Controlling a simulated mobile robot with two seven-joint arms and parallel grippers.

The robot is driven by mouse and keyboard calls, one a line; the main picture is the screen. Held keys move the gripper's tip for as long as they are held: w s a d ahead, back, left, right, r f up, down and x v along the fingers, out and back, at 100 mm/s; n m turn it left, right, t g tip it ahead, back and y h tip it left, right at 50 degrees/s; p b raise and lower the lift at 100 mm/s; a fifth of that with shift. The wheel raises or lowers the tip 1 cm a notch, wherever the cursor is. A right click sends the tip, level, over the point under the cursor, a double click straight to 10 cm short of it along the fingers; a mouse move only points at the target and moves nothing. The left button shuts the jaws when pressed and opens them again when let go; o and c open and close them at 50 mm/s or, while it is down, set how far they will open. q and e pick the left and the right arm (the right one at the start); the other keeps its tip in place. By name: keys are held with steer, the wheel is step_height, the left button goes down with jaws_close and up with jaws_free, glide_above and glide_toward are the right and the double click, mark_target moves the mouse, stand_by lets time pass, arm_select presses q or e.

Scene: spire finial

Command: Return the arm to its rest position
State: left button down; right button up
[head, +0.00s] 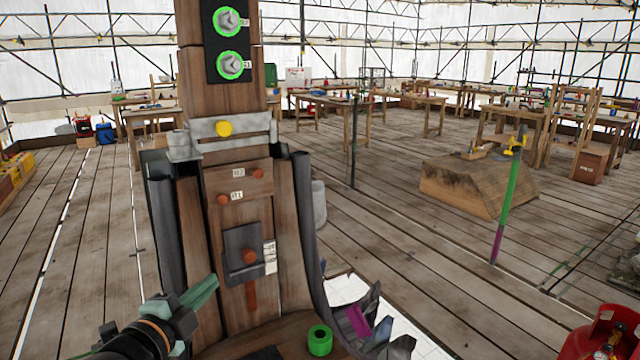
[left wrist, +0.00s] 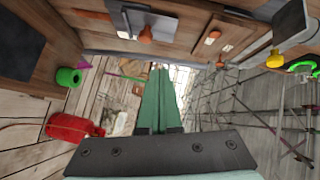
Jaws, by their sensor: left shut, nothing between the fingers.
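My left gripper (head: 203,293) is at the lower left of the head view, in front of the wooden spire post (head: 220,110). Its green fingers are shut with nothing between them, and they also show in the left wrist view (left wrist: 158,100). They are apart from the post. The post carries a metal band with a yellow knob (head: 224,128), orange pegs and a dark plate (head: 243,255). Two green-ringed bolts (head: 230,65) sit on a black plate higher up. My right gripper is not in view.
A green ring (head: 320,340) stands at the post's foot, with a purple piece (head: 357,321) near it. A red gas cylinder (head: 606,335) is at the lower right. A wooden block (head: 470,185) and a green-and-purple pole (head: 508,200) stand on the open plank floor. Workbenches line the back.

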arm_select(q)
steer(key=s+d+f+n+g, duration=0.15)
steer(key=s+f+n, duration=0.3)
steer(key=f, duration=0.75)
steer(key=s+d+f+n+g, duration=0.15)
steer(key=s+f+n, duration=0.35)
steer(key=f, duration=0.7)
steer(key=s+d+f+n+g+y, duration=0.1)
steer(key=s+f+n, duration=0.4)
steer(key=s+f, duration=0.8)
steer(key=s+d+g, duration=0.1)
steer(key=s+g, duration=0.1)
steer(key=s, duration=0.1)
steer(key=shift+s+f+n+g, duration=0.2)
steer(key=shift+s+n+g, duration=0.05)
steer(key=shift+n+g, duration=0.15)
